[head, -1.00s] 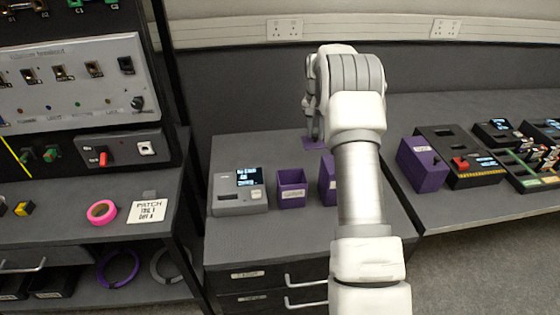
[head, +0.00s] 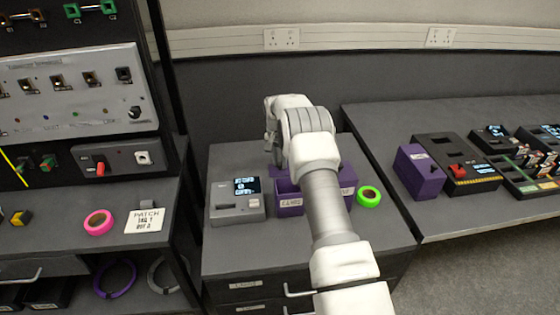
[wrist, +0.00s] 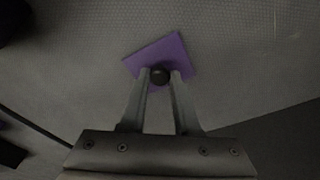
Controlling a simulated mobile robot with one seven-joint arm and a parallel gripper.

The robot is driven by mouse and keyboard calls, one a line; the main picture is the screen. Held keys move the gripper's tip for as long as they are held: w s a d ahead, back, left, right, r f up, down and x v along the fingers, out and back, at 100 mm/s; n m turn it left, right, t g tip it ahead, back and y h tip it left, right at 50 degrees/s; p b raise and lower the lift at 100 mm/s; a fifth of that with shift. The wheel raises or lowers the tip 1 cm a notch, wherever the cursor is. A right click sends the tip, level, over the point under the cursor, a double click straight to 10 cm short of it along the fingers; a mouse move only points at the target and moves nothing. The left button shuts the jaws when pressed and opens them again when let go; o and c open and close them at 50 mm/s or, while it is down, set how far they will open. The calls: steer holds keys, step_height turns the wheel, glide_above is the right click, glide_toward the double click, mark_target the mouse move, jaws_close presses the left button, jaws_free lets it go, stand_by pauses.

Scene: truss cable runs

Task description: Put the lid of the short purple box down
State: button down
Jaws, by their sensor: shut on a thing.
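In the wrist view my gripper (wrist: 160,76) is shut on the round black knob of a flat purple lid (wrist: 168,50). The lid is turned at an angle in the picture, with grey surface behind it. I cannot tell its height above that surface. In the head view my gripper is largely hidden behind my own arm, and I cannot make out the lid clearly. A purple box (head: 291,208) with a white label and an open top stands just below my gripper in the picture. A second purple box (head: 347,200) is partly hidden by my arm. I cannot tell which box is shorter.
A grey device (head: 237,207) with a lit screen stands left of the boxes, a green tape roll (head: 369,196) to their right. A purple box (head: 419,176) stands on the right bench. The cabinet top (head: 232,158) is clear at the back left.

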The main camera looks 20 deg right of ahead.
steer(key=shift+f, duration=0.2)
steer(key=c, duration=0.6)
jaws_free()
steer(key=shift+r, duration=0.1)
steer(key=shift+c, duration=0.2)
steer(key=shift+r, duration=0.1)
